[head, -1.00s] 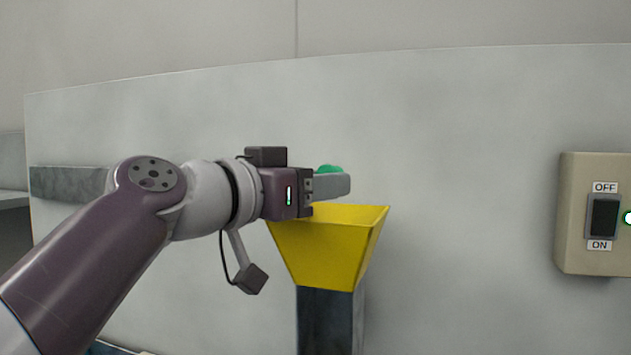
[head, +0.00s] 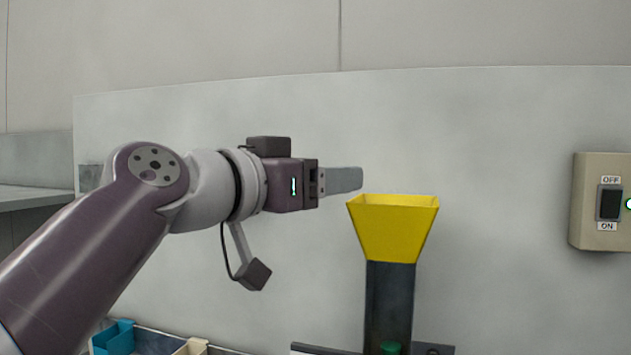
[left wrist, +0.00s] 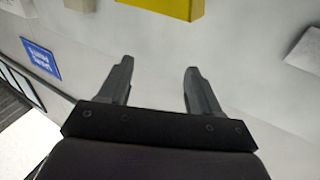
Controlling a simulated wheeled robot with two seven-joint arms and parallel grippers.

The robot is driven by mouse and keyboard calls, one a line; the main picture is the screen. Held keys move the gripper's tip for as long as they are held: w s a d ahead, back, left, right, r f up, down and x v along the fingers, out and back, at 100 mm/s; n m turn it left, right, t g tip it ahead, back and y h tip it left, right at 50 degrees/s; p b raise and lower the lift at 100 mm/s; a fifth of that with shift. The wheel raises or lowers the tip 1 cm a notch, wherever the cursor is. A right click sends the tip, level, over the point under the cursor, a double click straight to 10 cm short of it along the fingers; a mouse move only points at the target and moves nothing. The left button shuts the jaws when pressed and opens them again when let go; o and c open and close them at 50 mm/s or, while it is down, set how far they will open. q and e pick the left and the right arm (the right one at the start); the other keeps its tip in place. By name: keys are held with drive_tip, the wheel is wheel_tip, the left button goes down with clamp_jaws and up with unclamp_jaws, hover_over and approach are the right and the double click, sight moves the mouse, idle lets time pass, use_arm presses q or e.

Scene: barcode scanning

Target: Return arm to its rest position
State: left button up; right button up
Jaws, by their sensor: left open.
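My left arm comes in from the left in the head view. Its gripper (head: 343,180) is level, just left of the yellow funnel (head: 396,231) and a little above its rim, apart from it. In the left wrist view, the two fingers of my left gripper (left wrist: 157,88) stand apart with nothing between them. The yellow funnel also shows at the top edge of the left wrist view (left wrist: 175,6). A green object (head: 390,348) shows at the bottom of the dark chute (head: 389,300) under the funnel. My right gripper is not in view.
A beige switch box (head: 599,240) with OFF and ON labels is on the pale panel (head: 500,140) at right. Blue (head: 113,338) and beige (head: 192,346) bins show at the lower left. Space above the funnel is clear.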

use_arm(q)
drive_tip(key=w+a+f+n+g+y, duration=0.1)
drive_tip(key=w+a+f+n+y, duration=0.15)
drive_tip(key=f, duration=0.85)
drive_tip(key=w+a+f+n+g+y+b, duration=0.1)
drive_tip(key=w+f+n+g+y, duration=0.15)
drive_tip(key=f, duration=0.75)
drive_tip(key=w+a+f+n+g+y, duration=0.1)
drive_tip(key=w+a+f+n+y, duration=0.15)
drive_tip(key=f, duration=0.85)
drive_tip(key=s+a+f+g+y+b, duration=0.1)
drive_tip(key=s+a+f, duration=0.15)
drive_tip(key=f, duration=0.55)
drive_tip(key=s+a+f+g+y, duration=0.2)
drive_tip(key=s+f, duration=0.1)
drive_tip(key=f, duration=0.5)
drive_tip(key=s+a+f+g+y+b, duration=0.1)
drive_tip(key=s+a+f+g, duration=0.1)
drive_tip(key=s+f, duration=0.5)
drive_tip(key=s+a+f+g+b, duration=0.1)
drive_tip(key=s+a+f, duration=0.3)
drive_tip(key=s+f, duration=0.4)
drive_tip(key=shift+s+a+f+n+g+y, duration=0.2)
drive_tip(key=shift+a+f+n+g+y, duration=0.15)
drive_tip(key=shift+g, duration=0.5)
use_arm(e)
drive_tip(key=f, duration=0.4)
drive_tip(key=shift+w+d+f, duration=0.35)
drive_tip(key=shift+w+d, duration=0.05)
